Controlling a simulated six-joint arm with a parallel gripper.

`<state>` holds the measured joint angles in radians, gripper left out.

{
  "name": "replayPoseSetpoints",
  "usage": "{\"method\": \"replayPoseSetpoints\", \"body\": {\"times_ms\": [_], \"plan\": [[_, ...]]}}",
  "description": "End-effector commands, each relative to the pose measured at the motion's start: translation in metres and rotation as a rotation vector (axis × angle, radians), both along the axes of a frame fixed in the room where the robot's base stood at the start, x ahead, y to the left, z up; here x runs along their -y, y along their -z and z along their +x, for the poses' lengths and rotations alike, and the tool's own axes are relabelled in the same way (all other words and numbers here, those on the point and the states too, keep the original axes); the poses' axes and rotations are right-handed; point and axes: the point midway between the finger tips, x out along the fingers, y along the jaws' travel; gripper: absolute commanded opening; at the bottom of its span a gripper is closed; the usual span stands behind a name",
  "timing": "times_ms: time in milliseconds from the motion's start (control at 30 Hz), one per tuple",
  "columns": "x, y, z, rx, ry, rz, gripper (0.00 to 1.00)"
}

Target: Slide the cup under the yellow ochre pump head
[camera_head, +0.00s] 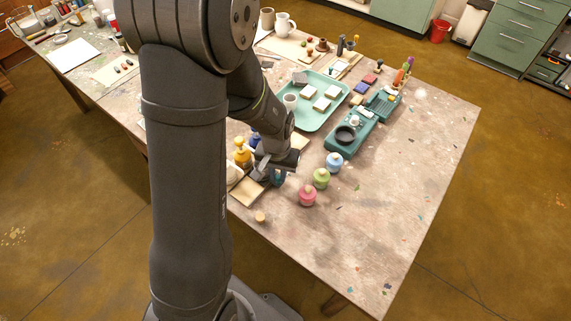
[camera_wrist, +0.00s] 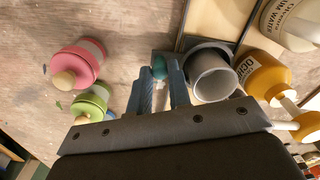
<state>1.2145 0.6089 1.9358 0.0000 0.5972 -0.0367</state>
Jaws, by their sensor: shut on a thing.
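The grey cup (camera_wrist: 212,78) shows in the wrist view with its open mouth facing the camera and a dark grey rim or holder around its far side. The yellow ochre pump bottle (camera_wrist: 262,76) stands right of the cup, labelled OCHRE; its yellow pump head (camera_wrist: 279,93) is to the right of the cup's mouth, not over it. The bottle also shows in the head view (camera_head: 242,156). My gripper (camera_wrist: 162,82) is shut on a small teal piece (camera_wrist: 160,66) left of the cup; whether this joins the cup is unclear. My arm mostly hides the cup in the head view.
A white-labelled bottle (camera_wrist: 293,22) stands beyond the ochre one. Pink (camera_head: 308,196), green (camera_head: 321,178) and blue (camera_head: 335,162) jars stand right of my gripper. A teal tray (camera_head: 315,119) and teal scale (camera_head: 340,142) lie behind. The table's right front is clear.

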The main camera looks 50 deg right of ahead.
Motion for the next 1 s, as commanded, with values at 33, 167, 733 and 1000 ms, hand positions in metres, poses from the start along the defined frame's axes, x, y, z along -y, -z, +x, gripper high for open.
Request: {"method": "replayPoseSetpoints", "body": {"times_ms": [33, 167, 733, 1000], "plan": [[-0.003, 0.000, 0.000, 0.000, 0.000, 0.000, 0.00], [-0.005, 0.000, 0.000, 0.000, 0.000, 0.000, 0.00], [-0.004, 0.000, 0.000, 0.000, 0.000, 0.000, 0.39], [-0.004, -0.010, 0.000, 0.001, 0.000, -0.002, 0.39]]}}
